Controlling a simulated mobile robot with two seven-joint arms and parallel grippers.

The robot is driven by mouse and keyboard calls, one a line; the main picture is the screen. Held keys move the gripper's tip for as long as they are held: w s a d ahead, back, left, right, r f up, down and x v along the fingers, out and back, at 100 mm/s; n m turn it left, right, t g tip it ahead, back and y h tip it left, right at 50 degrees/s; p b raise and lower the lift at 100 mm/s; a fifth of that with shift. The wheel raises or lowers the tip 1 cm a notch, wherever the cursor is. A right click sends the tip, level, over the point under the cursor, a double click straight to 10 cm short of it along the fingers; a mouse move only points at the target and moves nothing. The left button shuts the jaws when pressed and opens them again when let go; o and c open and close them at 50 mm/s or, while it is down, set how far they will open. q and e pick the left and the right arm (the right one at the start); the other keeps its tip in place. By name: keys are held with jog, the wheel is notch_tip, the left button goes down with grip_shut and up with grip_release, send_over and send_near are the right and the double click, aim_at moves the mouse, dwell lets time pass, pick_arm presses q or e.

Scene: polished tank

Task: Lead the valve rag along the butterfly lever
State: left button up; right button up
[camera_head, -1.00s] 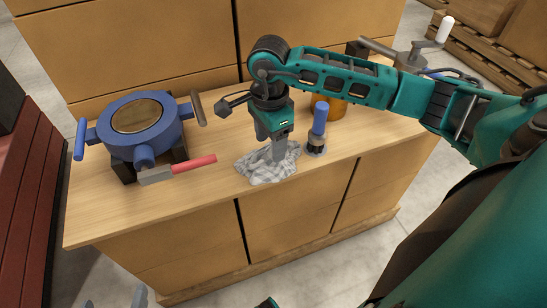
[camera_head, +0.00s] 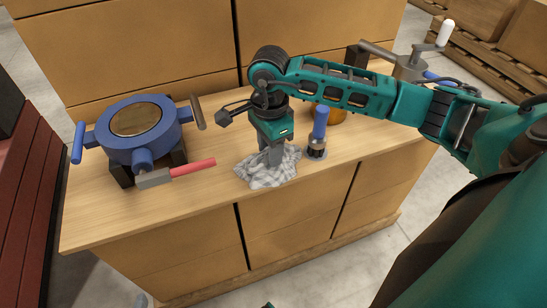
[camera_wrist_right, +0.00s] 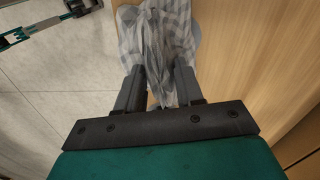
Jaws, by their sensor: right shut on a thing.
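The valve rag (camera_head: 265,171) is a crumpled grey-and-white checked cloth on the wooden bench, near its front edge. My right gripper (camera_head: 274,158) points down into it and is shut on a fold of it; the rag also shows between the fingers in the right wrist view (camera_wrist_right: 165,35). The butterfly lever (camera_head: 192,168) has a red grip and a grey plate, and sticks out to the right from the blue valve body (camera_head: 127,148). The rag lies right of the lever's red end, apart from it.
A blue-handled tool (camera_head: 319,130) stands upright just right of the rag. An amber round object (camera_head: 335,114) is behind it, partly hidden by my arm. A metal crank device (camera_head: 412,65) stands at the back right. The bench front (camera_head: 170,222) is bare left of the rag.

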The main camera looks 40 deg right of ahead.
grip_shut()
jog(key=shift+r+p, duration=2.35)
jog(key=shift+r, duration=1.2)
jog(key=shift+r, duration=0.1)
notch_tip(320, 180, up, 5)
jog(key=p, duration=0.3)
